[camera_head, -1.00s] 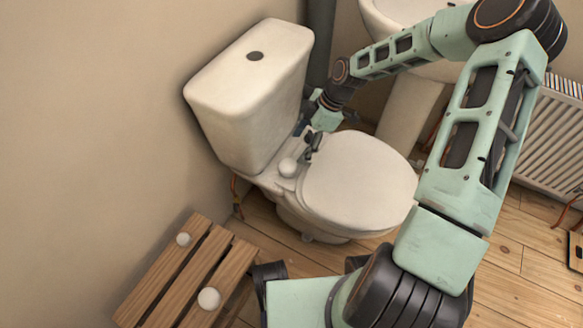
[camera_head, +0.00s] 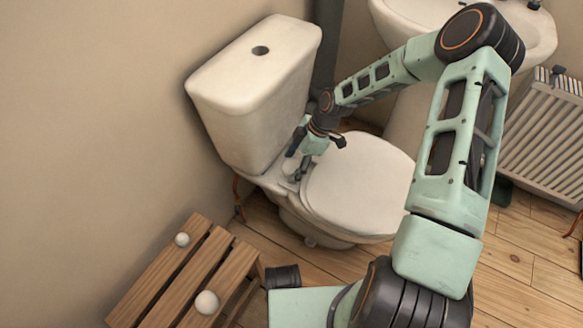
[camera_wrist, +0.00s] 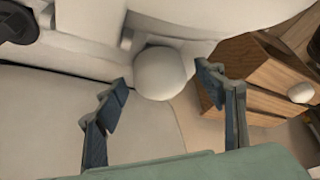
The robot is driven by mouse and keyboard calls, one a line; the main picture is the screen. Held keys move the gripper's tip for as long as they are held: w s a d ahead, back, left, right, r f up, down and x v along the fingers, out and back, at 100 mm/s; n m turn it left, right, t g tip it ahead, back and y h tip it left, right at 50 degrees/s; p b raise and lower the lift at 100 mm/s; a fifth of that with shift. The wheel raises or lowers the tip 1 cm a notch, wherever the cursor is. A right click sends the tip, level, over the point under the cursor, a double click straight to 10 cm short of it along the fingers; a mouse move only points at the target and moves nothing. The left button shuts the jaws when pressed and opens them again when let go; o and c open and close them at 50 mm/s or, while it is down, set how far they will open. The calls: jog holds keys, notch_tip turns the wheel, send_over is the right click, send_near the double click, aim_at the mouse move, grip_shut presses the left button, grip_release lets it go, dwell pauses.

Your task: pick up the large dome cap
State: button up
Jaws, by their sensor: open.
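A white dome cap (camera_wrist: 160,73) sits on the toilet's rear rim, by the seat hinge. In the wrist view it shows between and just beyond my fingertips, with a gap on each side. My gripper (camera_wrist: 160,82) is open and empty. In the head view my gripper (camera_head: 297,166) is low over the back of the seat and mostly hides this cap. Two more white domes rest on the wooden slatted stool: one farther back (camera_head: 182,239) and one nearer (camera_head: 207,302) that looks bigger. I cannot tell their true sizes apart.
The toilet cistern (camera_head: 245,105) stands close to the left of my gripper. The closed lid (camera_head: 360,185) lies to its right. The slatted stool (camera_head: 195,270) is at the lower left. A basin (camera_head: 520,30) and a radiator (camera_head: 550,135) are at the right.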

jog(key=shift+c, duration=0.7)
jog(key=c, duration=0.9)
jog(key=shift+r, duration=0.1)
jog(key=shift+r, duration=0.55)
jog(key=s+d+r+p, duration=0.1)
jog(key=s+r+p, duration=0.1)
jog(key=s+r, duration=0.2)
jog(key=s+d+r+p, duration=0.1)
jog(key=s+r+p, duration=0.1)
jog(key=s, duration=0.3)
jog(key=s+d+r+p, duration=0.1)
jog(key=s+r+p, duration=0.1)
jog(key=s+r, duration=0.2)
jog(key=shift+s+r+p, duration=0.35)
jog(key=shift+s+r, duration=0.05)
jog(key=shift+r, duration=0.45)
